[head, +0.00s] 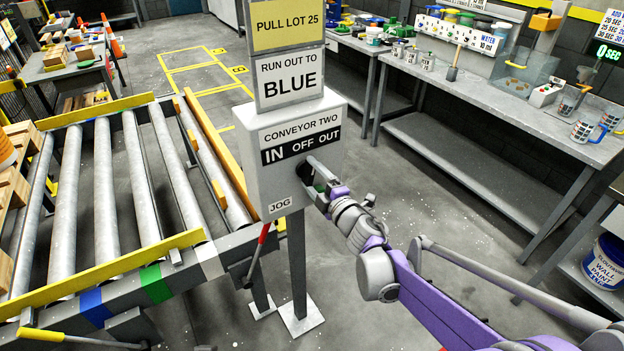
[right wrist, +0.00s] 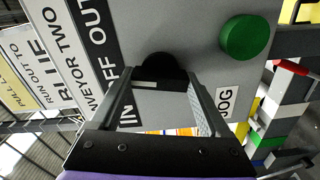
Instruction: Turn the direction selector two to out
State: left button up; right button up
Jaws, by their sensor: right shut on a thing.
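The grey control box (head: 262,184) labelled "CONVEYOR TWO", with "IN OFF OUT" under it, stands on a post in the middle of the head view. Its black selector knob (head: 304,172) sits below the word strip, mostly covered by my gripper. My right gripper (head: 316,172) reaches it from the right and is shut on the knob. In the right wrist view the dark selector knob (right wrist: 160,68) lies between the two fingers. Which word it points to I cannot tell. My left gripper is not in view.
A green button (right wrist: 245,38) beside the "JOG" label is close to the fingers. Signs (head: 289,78) reading "PULL LOT 25" and "RUN OUT TO BLUE" rise above the box. A roller conveyor (head: 103,200) stands left, a workbench (head: 465,97) right. The floor between is clear.

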jog(key=m+b, duration=0.1)
jog(key=m, duration=0.2)
jog(key=shift+f+b, duration=0.1)
jog(key=shift+b, duration=0.25)
jog(key=shift+m+b, duration=0.65)
jog(key=shift+m, duration=0.95)
jog(key=o, duration=1.2)
jog(key=v, duration=1)
jog(key=shift+s+d, duration=0.2)
jog(key=shift+s, duration=0.15)
jog(key=shift+d, duration=0.1)
